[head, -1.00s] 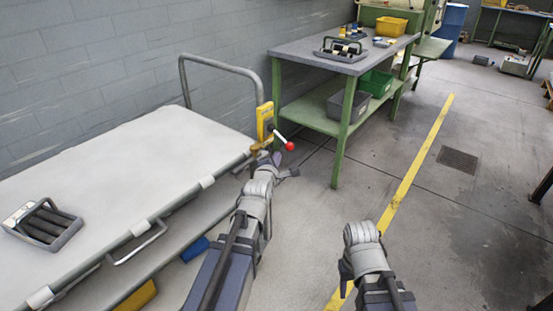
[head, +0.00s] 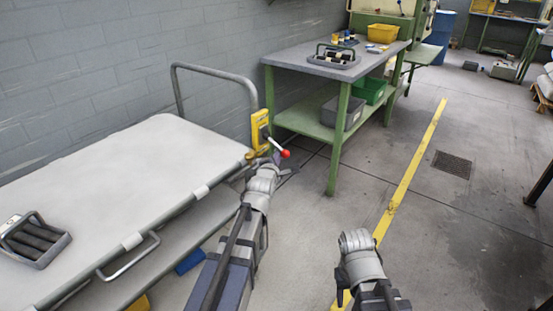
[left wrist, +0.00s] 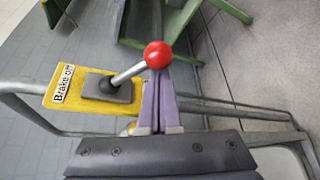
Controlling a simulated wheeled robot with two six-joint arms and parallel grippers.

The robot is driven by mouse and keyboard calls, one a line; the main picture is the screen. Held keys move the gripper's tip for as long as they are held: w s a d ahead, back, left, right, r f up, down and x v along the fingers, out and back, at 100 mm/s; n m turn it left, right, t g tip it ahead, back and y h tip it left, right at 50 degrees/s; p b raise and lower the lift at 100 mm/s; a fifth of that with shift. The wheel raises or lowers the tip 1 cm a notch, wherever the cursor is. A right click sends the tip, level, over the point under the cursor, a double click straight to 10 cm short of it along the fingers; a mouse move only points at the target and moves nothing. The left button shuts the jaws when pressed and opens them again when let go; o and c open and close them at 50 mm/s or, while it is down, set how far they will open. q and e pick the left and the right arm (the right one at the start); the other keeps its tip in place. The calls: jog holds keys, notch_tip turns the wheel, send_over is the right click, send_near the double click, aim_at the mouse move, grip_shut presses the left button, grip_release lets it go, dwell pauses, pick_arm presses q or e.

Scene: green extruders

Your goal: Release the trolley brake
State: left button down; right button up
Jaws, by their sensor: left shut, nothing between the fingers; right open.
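The trolley brake is a lever with a red ball knob (head: 285,154) on a yellow plate (head: 259,127) at the trolley's handle end. In the left wrist view the yellow plate (left wrist: 62,85) reads "Brake off", and the lever slants from a black base (left wrist: 108,88) to the red knob (left wrist: 158,55). My left gripper (head: 276,162) is shut and empty, just below the knob. In the left wrist view its fingers (left wrist: 160,95) point towards the knob; whether they touch it I cannot tell. My right gripper (head: 342,290) is low at the front, open, mostly hidden by its wrist.
The trolley's pale deck (head: 120,190) carries a grey tray of rollers (head: 36,240). A green-legged workbench (head: 300,57) stands behind, with grey (head: 343,111) and green (head: 369,90) bins on its shelf. Open floor lies right of the yellow line (head: 408,180).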

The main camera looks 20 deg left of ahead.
pick_arm(q)
jog(key=shift+d+r+n+p, duration=0.15)
jog(key=shift+r+n+p, duration=0.15)
jog(key=shift+p, duration=0.2)
notch_tip(320, 180, up, 8)
jog(key=d+n+g+h+p, duration=0.1)
jog(key=n+g+h+p, duration=0.2)
jog(key=p, duration=0.9)
jog(key=n+h, duration=0.1)
jog(key=n, duration=0.2)
jog(key=shift+s+f+h, duration=0.2)
jog(key=shift+s+h, duration=0.05)
jog(key=shift+h, duration=0.05)
jog(key=shift+a+r, duration=0.1)
jog(key=p+v, duration=0.5)
jog(key=v, duration=0.5)
jog(key=shift+w+a, duration=0.15)
jog(key=shift+a, duration=0.05)
